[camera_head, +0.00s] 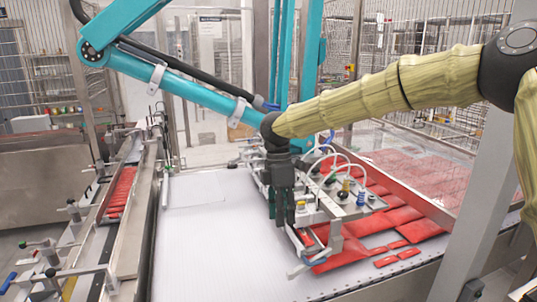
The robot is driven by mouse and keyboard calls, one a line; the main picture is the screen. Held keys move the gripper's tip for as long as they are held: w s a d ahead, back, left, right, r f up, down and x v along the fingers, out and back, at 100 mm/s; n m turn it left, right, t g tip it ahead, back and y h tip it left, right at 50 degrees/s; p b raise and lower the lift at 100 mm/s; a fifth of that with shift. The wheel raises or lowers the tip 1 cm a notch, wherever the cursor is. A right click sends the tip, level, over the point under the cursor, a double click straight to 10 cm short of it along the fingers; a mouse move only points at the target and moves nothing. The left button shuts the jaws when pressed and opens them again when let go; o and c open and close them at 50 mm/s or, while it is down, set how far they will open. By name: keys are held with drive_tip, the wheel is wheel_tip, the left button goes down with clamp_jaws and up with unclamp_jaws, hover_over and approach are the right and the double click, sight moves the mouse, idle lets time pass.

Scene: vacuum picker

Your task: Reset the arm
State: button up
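My gripper (284,224) is at the end of my arm, which wears a yellow sleeve (375,92) and comes in from the right. The gripper's dark fingers point down over the front left side of the vacuum picker head (335,200), a metal frame with clear hoses and coloured fittings. The fingers look close together in front of the frame. I cannot tell whether they are shut, touch the frame or hold a part of it.
Red packets (400,215) lie under and right of the picker head on the white conveyor (205,245), whose left part is clear. A teal machine arm (190,92) reaches in above. A narrow side conveyor (125,195) holds small red packets. A metal post (478,195) stands at right.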

drive_tip(key=s+d+f+n+t+h+b, duration=0.25)
drive_tip(key=d+f+n, duration=0.45)
drive_tip(key=f, duration=0.6)
drive_tip(key=s+d+f+n+t+h+b, duration=0.1)
drive_tip(key=s+d+f+n+t, duration=0.3)
drive_tip(key=f+n, duration=0.7)
drive_tip(key=s+d+f+n+h+b, duration=0.15)
drive_tip(key=d+f+n, duration=0.5)
drive_tip(key=f, duration=0.95)
drive_tip(key=s+d+f+n+y+b, duration=0.2)
drive_tip(key=s+f+n, duration=1)
drive_tip(key=s+f, duration=0.15)
drive_tip(key=s+f+n+g+y+b, duration=0.1)
drive_tip(key=s+n, duration=0.5)
drive_tip(key=s, duration=0.6)
drive_tip(key=s+f+n+g+y+b, duration=0.1)
drive_tip(key=s+f+n+g+y, duration=0.2)
drive_tip(key=s+n, duration=0.4)
drive_tip(key=s+f, duration=0.1)
drive_tip(key=s, duration=0.5)
drive_tip(key=shift+a, duration=0.2)
